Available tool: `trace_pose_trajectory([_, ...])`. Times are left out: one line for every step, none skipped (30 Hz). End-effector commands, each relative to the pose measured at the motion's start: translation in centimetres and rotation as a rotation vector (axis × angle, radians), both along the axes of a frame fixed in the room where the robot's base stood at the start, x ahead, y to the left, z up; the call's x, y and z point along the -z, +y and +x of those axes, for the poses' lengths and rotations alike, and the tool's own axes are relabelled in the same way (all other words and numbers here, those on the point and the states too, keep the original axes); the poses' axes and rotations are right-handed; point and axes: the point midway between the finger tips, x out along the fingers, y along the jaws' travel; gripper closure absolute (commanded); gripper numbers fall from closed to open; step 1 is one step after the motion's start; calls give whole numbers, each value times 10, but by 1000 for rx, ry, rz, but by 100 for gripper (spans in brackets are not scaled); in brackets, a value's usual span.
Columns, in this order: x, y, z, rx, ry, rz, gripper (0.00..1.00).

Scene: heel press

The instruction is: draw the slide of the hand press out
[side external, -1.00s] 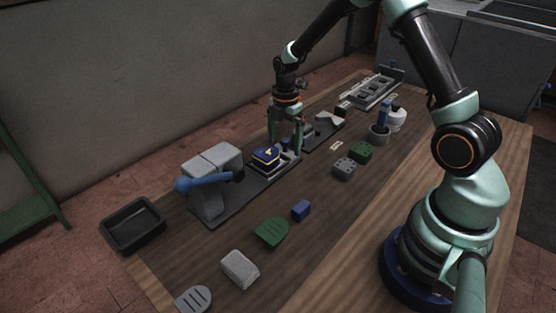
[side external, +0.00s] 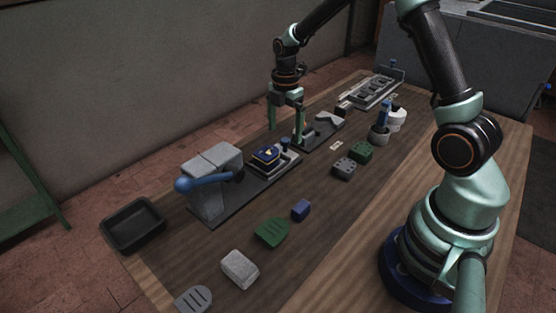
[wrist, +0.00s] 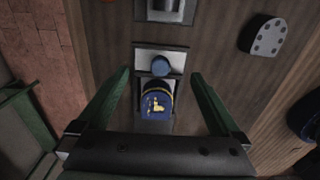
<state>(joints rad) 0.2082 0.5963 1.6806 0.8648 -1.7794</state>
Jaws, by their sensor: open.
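The hand press (side external: 213,180) is a grey block with a blue lever on a long dark base. Its slide (side external: 288,158) lies on the base to the right of the press head, clear of it. On the slide sits a dark blue piece with a yellow mark (side external: 266,154), also in the wrist view (wrist: 157,104). The slide's blue knob (wrist: 161,66) stands beyond that piece. My gripper (side external: 286,134) is open and empty above the knob end. In the wrist view its green fingers (wrist: 160,78) are spread to either side of the knob, not touching it.
A black tray (side external: 133,225) stands left of the press. Another dark fixture (side external: 322,130) stands close behind my gripper.

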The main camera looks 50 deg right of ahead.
Motion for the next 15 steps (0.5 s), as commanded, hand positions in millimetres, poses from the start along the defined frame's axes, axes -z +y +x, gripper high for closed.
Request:
trace_pose_trajectory([-3, 0, 1, 0, -2, 0, 0])
trace_pose_trajectory([-5, 0, 1, 0, -2, 0, 0])
trace_pose_trajectory([-6, 0, 0, 0, -2, 0, 0])
trace_pose_trajectory([-6, 0, 0, 0, -2, 0, 0])
trace_pose_trajectory([-6, 0, 0, 0, -1, 0, 0])
trace_pose_trajectory([-6, 0, 0, 0, -1, 0, 0])
trace_pose_trajectory([-6, 0, 0, 0, -1, 0, 0])
trace_pose_trajectory([-6, 0, 0, 0, -1, 0, 0])
trace_pose_trajectory([-6, 0, 0, 0, -1, 0, 0])
trace_pose_trajectory([-6, 0, 0, 0, -1, 0, 0])
trace_pose_trajectory([-6, 0, 0, 0, -1, 0, 0])
trace_pose_trajectory([-6, 0, 0, 0, -1, 0, 0])
trace_pose_trajectory([-7, 0, 0, 0, -1, 0, 0])
trace_pose_trajectory([-8, 0, 0, 0, -1, 0, 0])
trace_pose_trajectory([-9, 0, 0, 0, -1, 0, 0])
